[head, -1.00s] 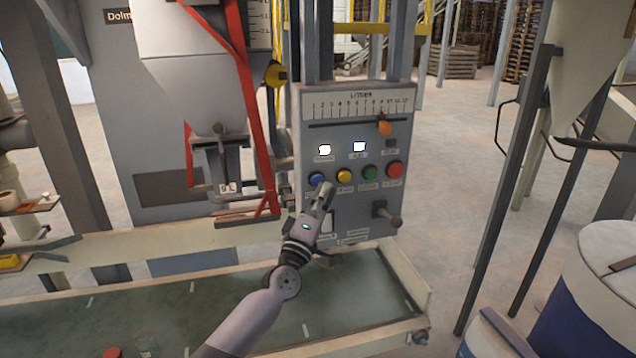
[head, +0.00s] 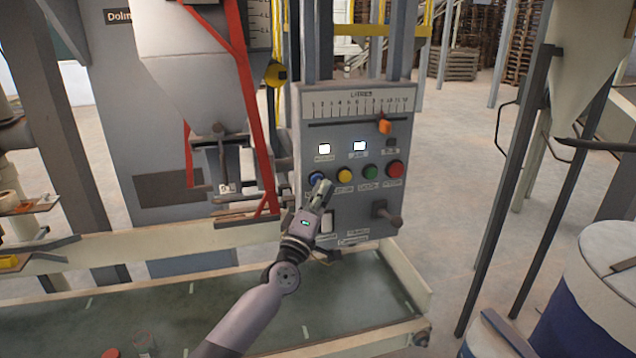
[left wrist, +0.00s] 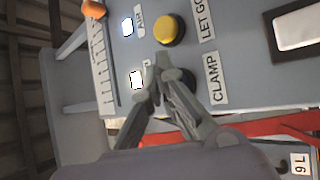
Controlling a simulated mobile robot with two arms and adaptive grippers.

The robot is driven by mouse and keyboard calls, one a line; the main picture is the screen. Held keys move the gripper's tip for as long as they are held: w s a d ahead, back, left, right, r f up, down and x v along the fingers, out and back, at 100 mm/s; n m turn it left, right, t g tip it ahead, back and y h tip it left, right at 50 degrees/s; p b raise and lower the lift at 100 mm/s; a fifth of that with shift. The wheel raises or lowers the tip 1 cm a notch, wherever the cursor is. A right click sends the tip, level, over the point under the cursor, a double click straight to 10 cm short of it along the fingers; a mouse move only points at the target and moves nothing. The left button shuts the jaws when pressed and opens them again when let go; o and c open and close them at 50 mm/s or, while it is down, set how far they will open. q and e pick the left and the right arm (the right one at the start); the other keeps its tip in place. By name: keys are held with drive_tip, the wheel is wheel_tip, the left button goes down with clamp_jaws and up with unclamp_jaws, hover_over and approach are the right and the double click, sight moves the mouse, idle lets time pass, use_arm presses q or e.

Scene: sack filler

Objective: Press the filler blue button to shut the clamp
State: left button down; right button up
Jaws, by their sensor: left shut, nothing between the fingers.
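The grey control panel (head: 345,218) carries a row of blue, yellow, green and red buttons. The blue button (head: 315,179) is at the left end of the row, partly hidden by my left gripper (head: 325,186). In the left wrist view, the shut fingertips (left wrist: 165,66) lie over the blue button (left wrist: 188,77), which shows only as a dark edge beside the CLAMP label (left wrist: 214,79). The fingers hold nothing. I cannot tell whether the tips touch the button. The clamp (head: 226,188) hangs under the hopper spout, left of the panel. My right gripper is not in view.
The yellow button (head: 344,174) is close to the right of the fingers. A knobbed lever (head: 388,216) sticks out lower on the panel, and an orange slider (head: 385,127) sits above. A blue-and-white drum (head: 590,280) stands at right.

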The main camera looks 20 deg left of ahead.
use_arm(q)
drive_tip(key=shift+w+a, duration=0.1)
drive_tip(key=shift+w, duration=0.1)
idle(0.5)
drive_tip(key=shift+s+d+p, duration=0.5)
drive_tip(key=shift+s+p, duration=0.05)
drive_tip(key=shift+s, duration=0.3)
drive_tip(key=s+d+p, duration=0.1)
drive_tip(key=s+p, duration=0.1)
drive_tip(key=s+d+p, duration=0.1)
drive_tip(key=s+d, duration=0.1)
drive_tip(key=s, duration=0.1)
drive_tip(key=shift+d+p, duration=0.2)
drive_tip(key=shift+p, duration=0.15)
